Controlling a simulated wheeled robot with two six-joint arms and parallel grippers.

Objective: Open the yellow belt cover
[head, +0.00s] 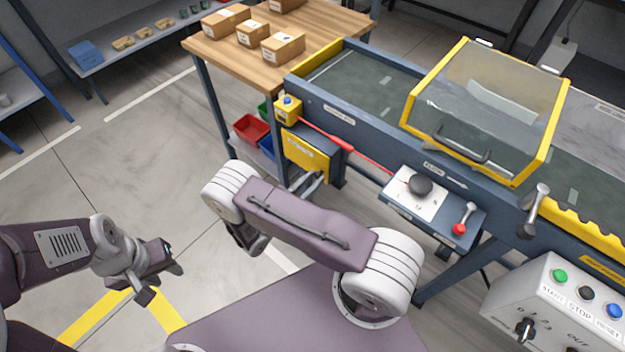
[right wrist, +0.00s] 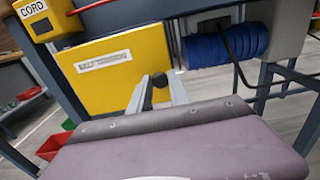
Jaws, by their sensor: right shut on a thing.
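The yellow belt cover (head: 303,157) is a flat labelled panel under the left end of the conveyor. In the right wrist view it is the large yellow panel (right wrist: 105,72) with a white label. A round black knob (right wrist: 160,81) is at its right side. My right gripper (right wrist: 160,92) has its fingers on either side of this knob and is shut on it. In the head view my right gripper (head: 309,186) is partly hidden behind my own arm. I cannot tell whether the cover is ajar. My left gripper (head: 163,282) is open and empty above the floor.
A yellow cord box (head: 288,109) with a red cord (head: 330,139) is above the cover. A blue ribbed cylinder (right wrist: 222,49) is right of it. Bins (head: 251,128) and a wooden table (head: 225,62) stand behind. A clear yellow-framed hood (head: 487,105) sits on the conveyor. The left floor is clear.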

